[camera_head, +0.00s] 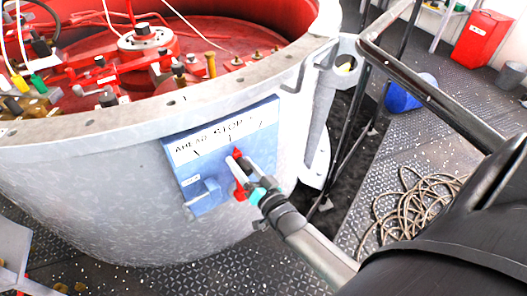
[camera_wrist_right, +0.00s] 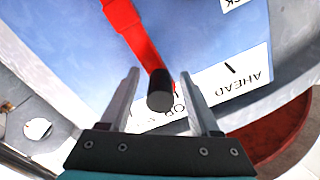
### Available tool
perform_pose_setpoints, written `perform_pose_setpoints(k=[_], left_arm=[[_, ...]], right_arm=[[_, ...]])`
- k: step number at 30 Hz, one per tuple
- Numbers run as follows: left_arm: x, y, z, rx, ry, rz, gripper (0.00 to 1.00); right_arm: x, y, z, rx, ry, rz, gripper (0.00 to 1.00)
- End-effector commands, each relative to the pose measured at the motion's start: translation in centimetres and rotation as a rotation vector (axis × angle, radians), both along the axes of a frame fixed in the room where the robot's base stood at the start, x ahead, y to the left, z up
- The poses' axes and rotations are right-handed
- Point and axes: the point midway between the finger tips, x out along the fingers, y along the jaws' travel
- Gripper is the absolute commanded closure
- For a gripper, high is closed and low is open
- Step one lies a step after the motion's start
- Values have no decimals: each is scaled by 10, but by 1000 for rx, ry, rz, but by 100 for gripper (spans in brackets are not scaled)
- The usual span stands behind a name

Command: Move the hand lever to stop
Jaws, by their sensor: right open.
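The hand lever (camera_head: 237,153) is red and stands on a blue panel (camera_head: 205,197) on the side of a round grey housing. In the right wrist view the red lever (camera_wrist_right: 135,32) ends in a black knob (camera_wrist_right: 160,92). A white label (camera_head: 190,150) above reads AHEAD, then STOP, then a partly hidden word. The lever's upper end shows just below the STOP mark; its exact setting is hard to tell. My right gripper (camera_head: 244,172) is open in front of the lever. Its fingers (camera_wrist_right: 160,76) stand either side of the knob, with gaps visible. My left gripper is not in view.
The grey housing (camera_head: 100,215) has a red interior with fittings. A coiled rope (camera_head: 415,205) lies on the deck at right. A blue object (camera_head: 408,95) and a red bin (camera_head: 482,38) stand farther back. A metal rail (camera_head: 425,90) crosses at upper right.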

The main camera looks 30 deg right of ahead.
Motion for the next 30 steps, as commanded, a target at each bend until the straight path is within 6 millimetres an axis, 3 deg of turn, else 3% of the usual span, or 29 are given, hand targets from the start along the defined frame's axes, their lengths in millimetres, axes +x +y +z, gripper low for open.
perform_pose_setpoints(k=[18,24,30], left_arm=[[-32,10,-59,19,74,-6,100],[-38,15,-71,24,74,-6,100],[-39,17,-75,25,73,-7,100]], right_arm=[[-105,1,1,2,4,0,37],[-129,1,1,2,3,-1,37],[-137,1,0,2,1,0,37]])
